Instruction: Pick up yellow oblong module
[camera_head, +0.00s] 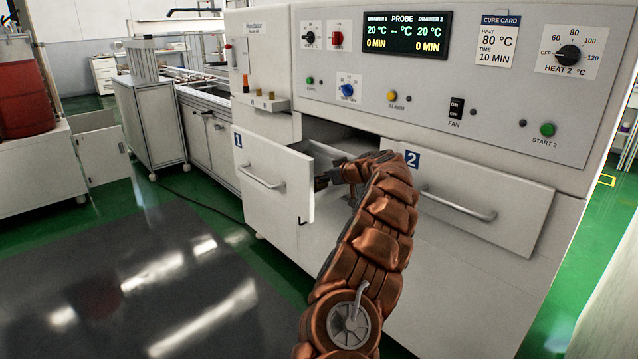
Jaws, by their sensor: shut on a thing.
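My gripper (324,181) is at the open drawer 1 (272,190), just behind the right part of its front panel. It is small and dark here, and the panel and my own arm partly cover it. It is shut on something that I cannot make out. No yellow oblong module shows clearly; the inside of the drawer is mostly hidden by its front panel and my arm.
Drawer 2 (484,208) is to the right, behind my arm. The control panel (460,75) with knobs and buttons is above. A small ledge (262,103) sticks out above drawer 1. A dark mat (130,290) covers open floor at left.

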